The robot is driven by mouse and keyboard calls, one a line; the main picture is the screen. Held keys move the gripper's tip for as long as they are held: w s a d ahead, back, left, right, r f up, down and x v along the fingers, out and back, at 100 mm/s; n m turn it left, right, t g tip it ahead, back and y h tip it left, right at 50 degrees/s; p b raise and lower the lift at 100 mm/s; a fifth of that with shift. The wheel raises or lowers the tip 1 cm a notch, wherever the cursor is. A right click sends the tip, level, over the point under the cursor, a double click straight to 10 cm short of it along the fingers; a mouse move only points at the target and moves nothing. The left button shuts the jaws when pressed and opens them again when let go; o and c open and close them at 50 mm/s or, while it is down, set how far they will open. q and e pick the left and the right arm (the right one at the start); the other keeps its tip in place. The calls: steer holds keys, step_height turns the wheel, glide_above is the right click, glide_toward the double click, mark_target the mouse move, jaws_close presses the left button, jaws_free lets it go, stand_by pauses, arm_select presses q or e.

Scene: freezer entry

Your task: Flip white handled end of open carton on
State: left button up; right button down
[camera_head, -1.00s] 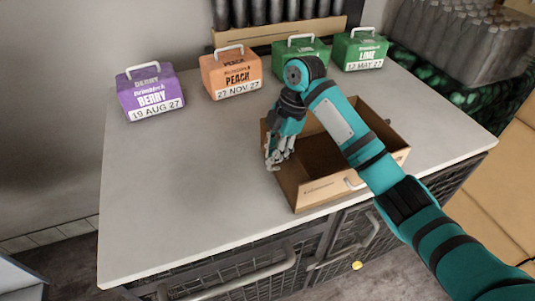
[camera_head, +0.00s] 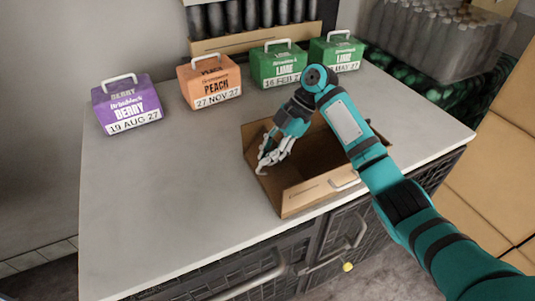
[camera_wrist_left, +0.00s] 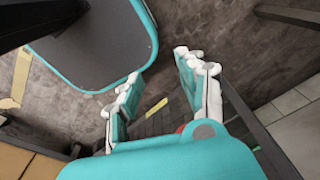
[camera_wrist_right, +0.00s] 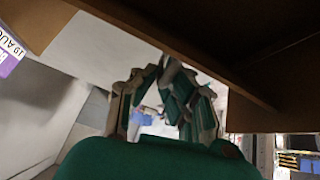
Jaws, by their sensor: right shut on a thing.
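An open brown carton (camera_head: 308,193) lies on the pale worktop near its front edge, its hollow facing up. A white handle (camera_head: 346,183) shows at its front side, partly behind my right arm. My right gripper (camera_head: 268,162) is at the carton's left end, shut on the edge of the wall there. The right wrist view shows its fingers (camera_wrist_right: 168,98) close beside the brown carton wall (camera_wrist_right: 190,45); the exact contact is hidden. My left gripper (camera_wrist_left: 158,88) is open and empty above the floor, away from the worktop.
Purple Berry (camera_head: 127,104), orange Peach (camera_head: 210,82) and two green Lime boxes (camera_head: 279,66) (camera_head: 337,54) with white handles stand along the back. Wrapped bottles (camera_head: 425,40) stand at back right. The worktop (camera_head: 170,200) is clear left of the carton.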

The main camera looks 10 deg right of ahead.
steer(key=shift+f, duration=0.1)
steer(key=c, duration=1.4)
jaws_free()
steer(key=v, duration=1.2)
steer(key=shift+a, duration=0.1)
steer(key=d+r, duration=0.2)
steer(key=r, duration=0.4)
steer(key=w+d+r, duration=0.1)
steer(key=r, duration=0.6)
steer(key=d+r+p, duration=0.1)
steer(key=d+r, duration=0.1)
steer(key=r, duration=0.4)
steer(key=shift+w+d+r, duration=0.2)
steer(key=shift+w+d, duration=0.1)
steer(key=shift+w, duration=0.1)
steer(key=shift+f, duration=0.1)
